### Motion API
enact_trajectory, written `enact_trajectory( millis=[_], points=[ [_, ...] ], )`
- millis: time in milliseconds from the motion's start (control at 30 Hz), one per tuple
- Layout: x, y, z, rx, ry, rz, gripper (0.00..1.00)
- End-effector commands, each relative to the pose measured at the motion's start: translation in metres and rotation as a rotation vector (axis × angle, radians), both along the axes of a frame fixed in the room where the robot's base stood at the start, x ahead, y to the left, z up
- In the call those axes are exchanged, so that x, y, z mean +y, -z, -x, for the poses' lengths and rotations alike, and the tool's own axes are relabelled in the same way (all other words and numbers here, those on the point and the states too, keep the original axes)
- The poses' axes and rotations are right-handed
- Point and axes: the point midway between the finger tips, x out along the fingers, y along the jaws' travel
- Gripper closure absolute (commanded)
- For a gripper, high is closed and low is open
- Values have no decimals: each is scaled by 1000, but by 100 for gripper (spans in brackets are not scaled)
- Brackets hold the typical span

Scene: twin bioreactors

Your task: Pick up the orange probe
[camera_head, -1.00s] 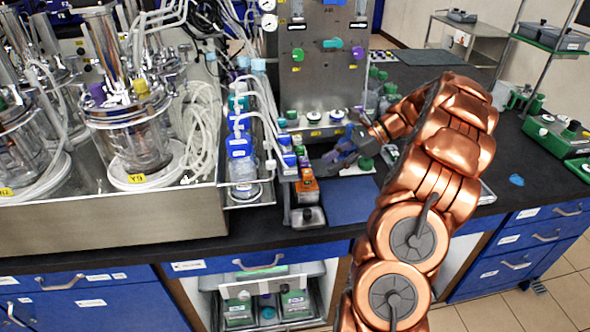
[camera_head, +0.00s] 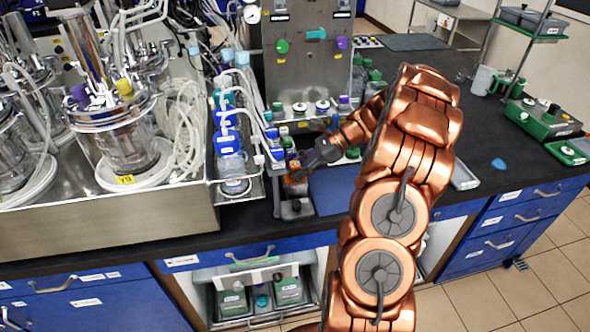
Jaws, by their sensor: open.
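The orange probe (camera_head: 293,185) shows as a small orange block at the front of a narrow row of coloured items on the counter, just left of a blue mat. My gripper (camera_head: 301,171) is dark grey and open. It reaches in from the right, with its fingertips right at the upper right of the orange probe. The fingers hide part of the probe's top. I cannot tell whether they touch it or stand around it.
A steel tray with glass vessels (camera_head: 121,145) and coiled tubing fills the left. Blue-capped bottles (camera_head: 229,143) stand close left of the probe. A steel panel (camera_head: 307,65) with knobs rises behind. The blue mat (camera_head: 333,190) is clear. Green-lidded boxes (camera_head: 543,118) stand at far right.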

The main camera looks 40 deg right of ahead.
Motion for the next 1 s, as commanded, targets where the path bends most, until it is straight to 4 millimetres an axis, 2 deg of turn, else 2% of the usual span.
enact_trajectory(
  millis=[267, 667, 1000],
  points=[
    [3, 3, -1, 0, 0, 1, 59],
    [3, 3, -1, 1, 1, 0, 100],
    [3, 1, -1, 0, 0, 0, 100]
  ],
)
